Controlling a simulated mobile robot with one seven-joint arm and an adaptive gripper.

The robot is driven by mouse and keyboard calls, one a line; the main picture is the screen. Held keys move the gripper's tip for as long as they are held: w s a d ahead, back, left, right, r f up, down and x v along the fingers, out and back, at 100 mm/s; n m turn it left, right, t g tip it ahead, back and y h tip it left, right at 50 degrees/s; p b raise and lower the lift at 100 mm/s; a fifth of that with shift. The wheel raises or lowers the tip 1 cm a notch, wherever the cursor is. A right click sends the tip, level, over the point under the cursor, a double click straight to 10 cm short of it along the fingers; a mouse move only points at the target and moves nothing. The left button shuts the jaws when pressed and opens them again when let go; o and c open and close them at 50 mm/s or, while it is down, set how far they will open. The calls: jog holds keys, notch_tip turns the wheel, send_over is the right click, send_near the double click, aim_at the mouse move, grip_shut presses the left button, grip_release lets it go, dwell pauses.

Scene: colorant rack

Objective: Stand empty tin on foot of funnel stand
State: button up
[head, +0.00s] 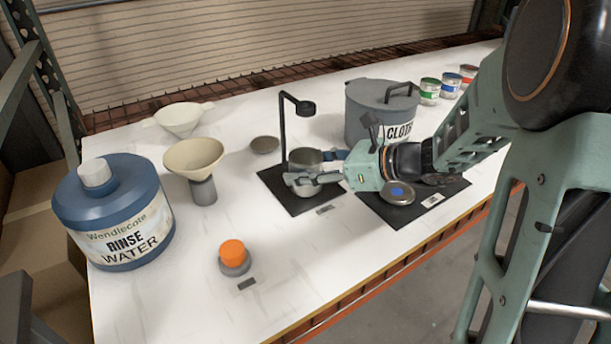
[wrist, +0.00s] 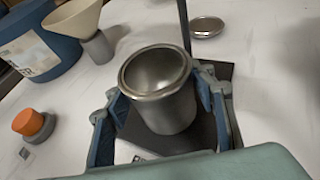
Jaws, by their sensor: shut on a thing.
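The empty tin (head: 305,158) is bare metal with an open top, and it also shows in the wrist view (wrist: 160,100). My gripper (head: 318,178) is shut on the tin's sides, with one blue finger on each side in the wrist view (wrist: 158,105). The tin is upright, or nearly so, over the black square foot (head: 274,183) of the funnel stand (head: 283,130). The foot shows partly behind the tin in the wrist view (wrist: 205,135). I cannot tell whether the tin's base touches it. The stand's post rises behind the tin, its ring above. My fingers hide part of the tin.
A beige funnel (head: 194,157), a rinse water jug (head: 113,215) and an orange-capped item (head: 233,256) stand to the left. A grey cloth bin (head: 375,105) stands behind my gripper. A second dark mat (head: 395,217) bears a round lid (head: 398,193).

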jog(key=shift+f, duration=0.15)
jog(key=o, duration=1.1)
jog(key=shift+r, duration=0.2)
jog(key=p+v, duration=0.1)
jog(key=v, duration=1.1)
jog(key=shift+p, duration=0.3)
